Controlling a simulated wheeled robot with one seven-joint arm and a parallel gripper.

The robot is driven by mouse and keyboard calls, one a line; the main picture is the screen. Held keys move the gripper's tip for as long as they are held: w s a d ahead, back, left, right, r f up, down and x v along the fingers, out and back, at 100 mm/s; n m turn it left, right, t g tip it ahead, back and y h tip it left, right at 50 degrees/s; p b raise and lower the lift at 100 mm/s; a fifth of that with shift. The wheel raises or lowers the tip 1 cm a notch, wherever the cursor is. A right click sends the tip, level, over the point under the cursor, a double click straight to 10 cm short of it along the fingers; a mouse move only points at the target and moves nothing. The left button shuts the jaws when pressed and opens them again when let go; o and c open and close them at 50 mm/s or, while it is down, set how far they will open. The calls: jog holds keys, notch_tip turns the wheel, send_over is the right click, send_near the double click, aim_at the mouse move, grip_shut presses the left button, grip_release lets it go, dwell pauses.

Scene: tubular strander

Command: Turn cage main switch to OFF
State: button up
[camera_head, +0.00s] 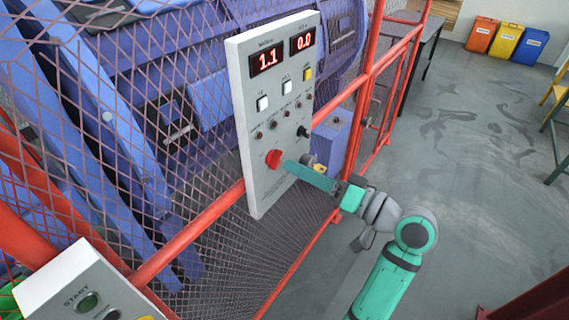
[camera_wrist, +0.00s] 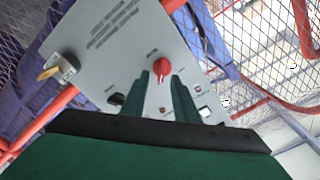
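A grey control panel (camera_head: 262,190) is mounted on the red cage frame; the wrist view shows its lower face (camera_wrist: 95,50). A red rotary knob (camera_head: 273,159) sits low on the panel. My gripper (camera_head: 286,165) reaches it from the right. In the wrist view the knob (camera_wrist: 162,67) appears between the tips of my two green fingers (camera_wrist: 161,76), which are apart with a gap. I cannot tell whether they touch it. Labels are unreadable.
The panel carries a black knob (camera_head: 303,132), white buttons (camera_head: 263,103), small lamps, and red displays (camera_head: 268,61) reading 1.1 and 0.0. Wire mesh (camera_head: 60,100) and a red rail (camera_head: 190,235) surround it. A second panel (camera_head: 85,285) marked START is at lower left. Floor (camera_head: 470,190) is clear at right.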

aim_at(279, 161)
jog(key=shift+x, duration=2.05)
jog(key=shift+s+a, duration=0.15)
jog(key=shift+s, duration=0.1)
grip_shut()
